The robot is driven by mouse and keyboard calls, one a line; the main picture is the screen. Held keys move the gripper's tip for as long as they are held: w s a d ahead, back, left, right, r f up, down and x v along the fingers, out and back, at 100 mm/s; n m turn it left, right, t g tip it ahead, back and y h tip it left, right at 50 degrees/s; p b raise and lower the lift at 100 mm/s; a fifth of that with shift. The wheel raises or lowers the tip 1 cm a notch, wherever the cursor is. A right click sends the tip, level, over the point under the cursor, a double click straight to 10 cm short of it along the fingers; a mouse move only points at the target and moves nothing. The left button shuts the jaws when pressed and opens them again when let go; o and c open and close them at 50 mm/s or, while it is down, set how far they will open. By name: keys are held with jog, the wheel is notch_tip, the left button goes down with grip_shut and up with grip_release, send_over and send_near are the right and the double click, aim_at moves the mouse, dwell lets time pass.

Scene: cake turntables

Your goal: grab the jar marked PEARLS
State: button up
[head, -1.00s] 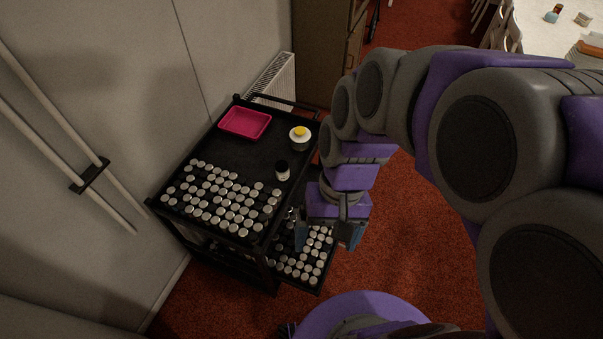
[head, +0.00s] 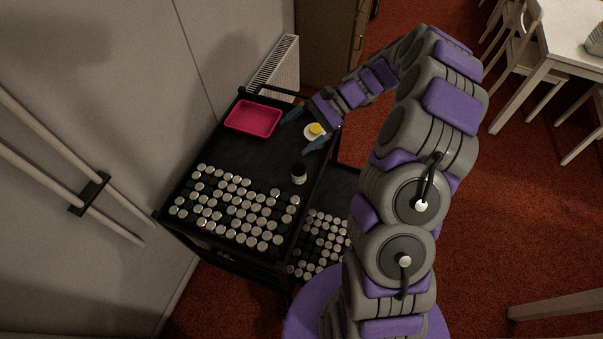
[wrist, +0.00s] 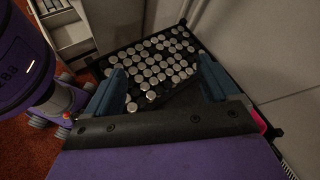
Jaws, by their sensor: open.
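Many small jars with silver lids (head: 240,208) stand in rows on the near half of a black cart's top (head: 262,160); they also show in the wrist view (wrist: 150,62). No label is legible, so I cannot tell which jar is marked PEARLS. My gripper (head: 296,134) is open above the far right part of the cart top, its blue fingers apart. A white jar with a yellow lid (head: 316,129) shows beside its fingers in the head view; the gap between them is unclear. In the wrist view my gripper (wrist: 162,86) has nothing held between its fingers.
A pink tray (head: 252,118) lies at the cart's far left. A dark-lidded jar (head: 299,174) stands alone by the right edge. More silver-lidded jars (head: 322,238) sit on a lower shelf. A wall and radiator (head: 275,68) bound the left and back.

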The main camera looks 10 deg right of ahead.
jog(key=w+d+f+m+t+y, duration=0.1)
jog(key=w+d+f+m+t, duration=0.15)
jog(key=f, duration=0.35)
jog(key=w+d+f+m+t, duration=0.1)
jog(key=w+d+f+m, duration=0.1)
jog(key=d+f+m, duration=0.3)
jog(key=m+t, duration=0.2)
send_near(298, 171)
jog(key=a+f+b, duration=0.1)
jog(key=w+f+b, duration=0.1)
jog(key=a+f+b, duration=0.1)
jog(key=shift+w+a+f, duration=0.25)
jog(key=shift+a+f, duration=0.05)
jog(key=shift+f, duration=0.1)
jog(key=shift+x, duration=0.8)
jog(key=x, duration=0.1)
jog(key=b+x, duration=0.1)
jog(key=x, duration=0.3)
jog(key=shift+a+r+b, duration=0.1)
jog(key=shift+r+b, duration=0.2)
jog(key=shift+c, duration=0.3)
jog(key=c, duration=1.1)
